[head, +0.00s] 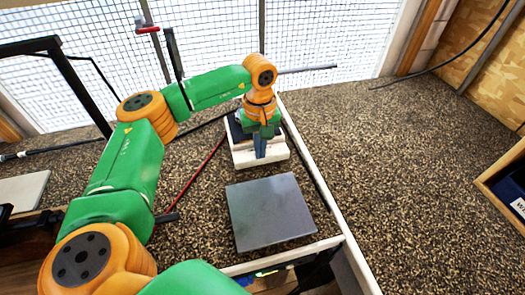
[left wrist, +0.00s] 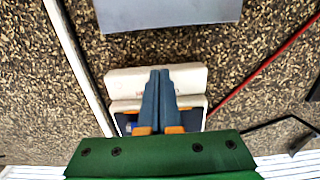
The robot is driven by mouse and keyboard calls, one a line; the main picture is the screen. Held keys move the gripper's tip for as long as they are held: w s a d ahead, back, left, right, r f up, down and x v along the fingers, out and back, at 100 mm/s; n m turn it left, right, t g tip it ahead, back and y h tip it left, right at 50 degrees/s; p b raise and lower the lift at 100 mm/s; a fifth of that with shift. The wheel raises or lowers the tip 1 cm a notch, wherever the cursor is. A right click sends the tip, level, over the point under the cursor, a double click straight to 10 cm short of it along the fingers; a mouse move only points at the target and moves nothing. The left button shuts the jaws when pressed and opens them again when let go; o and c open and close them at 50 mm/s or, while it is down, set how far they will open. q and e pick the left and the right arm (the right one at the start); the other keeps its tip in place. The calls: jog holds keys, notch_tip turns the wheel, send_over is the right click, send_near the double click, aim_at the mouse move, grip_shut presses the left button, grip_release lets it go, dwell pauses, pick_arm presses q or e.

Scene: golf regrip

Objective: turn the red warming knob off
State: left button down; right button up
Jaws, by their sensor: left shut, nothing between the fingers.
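A white box-shaped unit with a dark top (head: 243,158) stands on the speckled bench top. It also shows in the left wrist view (left wrist: 190,76). My left gripper (head: 260,154) points down at its near side, fingers shut together and empty. In the left wrist view the closed fingers (left wrist: 160,75) lie across the middle of the white face. Faint reddish marks show on that face beside the fingers. I cannot make out a red knob; the fingers cover part of the face. Whether they touch the unit, I cannot tell. My right gripper is not in view.
A grey square plate (head: 268,211) lies in front of the unit. A white strip (head: 313,172) runs along the right. A thin red shaft (head: 201,174) lies to the left. A red-handled piece (head: 148,30) is by the mesh. The bench right of the strip is largely clear.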

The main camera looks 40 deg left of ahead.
pick_arm(q)
jog(key=shift+s+r, duration=0.25)
jog(key=shift+w+a, duration=0.1)
jog(key=shift+w, duration=0.2)
jog(key=shift+w+d+p, duration=0.1)
jog(key=shift+d+p, duration=0.1)
jog(key=shift+p, duration=0.25)
jog(key=shift+w+d+p, duration=0.3)
jog(key=shift+w+d, duration=0.05)
jog(key=shift+w, duration=0.15)
dwell(0.3)
